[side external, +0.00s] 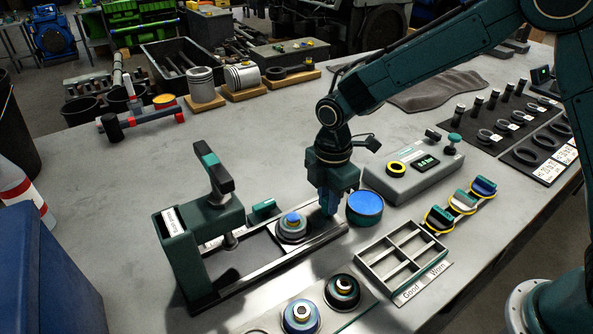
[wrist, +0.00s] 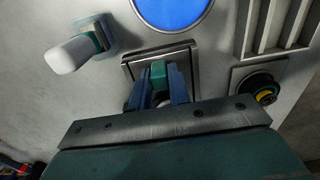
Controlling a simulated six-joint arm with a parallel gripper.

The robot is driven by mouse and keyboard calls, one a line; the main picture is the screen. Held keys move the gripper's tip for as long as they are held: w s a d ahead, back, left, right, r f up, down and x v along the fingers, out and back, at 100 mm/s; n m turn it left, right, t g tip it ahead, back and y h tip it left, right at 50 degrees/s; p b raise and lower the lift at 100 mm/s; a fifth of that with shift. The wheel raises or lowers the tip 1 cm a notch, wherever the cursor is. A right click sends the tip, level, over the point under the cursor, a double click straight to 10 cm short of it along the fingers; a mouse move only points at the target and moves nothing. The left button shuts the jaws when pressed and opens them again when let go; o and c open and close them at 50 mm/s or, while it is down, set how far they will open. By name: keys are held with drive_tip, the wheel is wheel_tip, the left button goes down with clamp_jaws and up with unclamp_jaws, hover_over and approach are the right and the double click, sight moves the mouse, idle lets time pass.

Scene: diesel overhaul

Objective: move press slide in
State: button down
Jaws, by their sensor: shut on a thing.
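The hand press (side external: 190,245) stands at the left of the bench, its lever (side external: 213,170) raised. Rails (side external: 310,245) run right from its base. The slide, a dark plate (side external: 268,250) between the rails, carries a round stacked part with a blue top (side external: 293,220), to the right of the press ram (side external: 231,241). My gripper (side external: 328,208) is down at the rails' right end. In the wrist view its blue fingers (wrist: 160,90) are shut on a teal block, the slide handle (wrist: 158,72). The side view hides that handle behind my fingers.
A blue-topped round can (side external: 366,205) stands close right of my gripper. A grey gauge box (side external: 412,175) is behind it. A sorting tray (side external: 402,254) and a board with two round parts (side external: 320,305) lie in front. A teal block (side external: 263,209) sits behind the rails.

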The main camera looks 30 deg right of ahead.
sight(290, 218)
drive_tip(key=shift+a, duration=2.35)
drive_tip(key=shift+a, duration=2.15)
drive_tip(key=shift+a, duration=2)
drive_tip(key=c, duration=1.4)
unclamp_jaws()
drive_tip(key=shift+o, duration=0.2)
drive_tip(key=shift+r, duration=2.75)
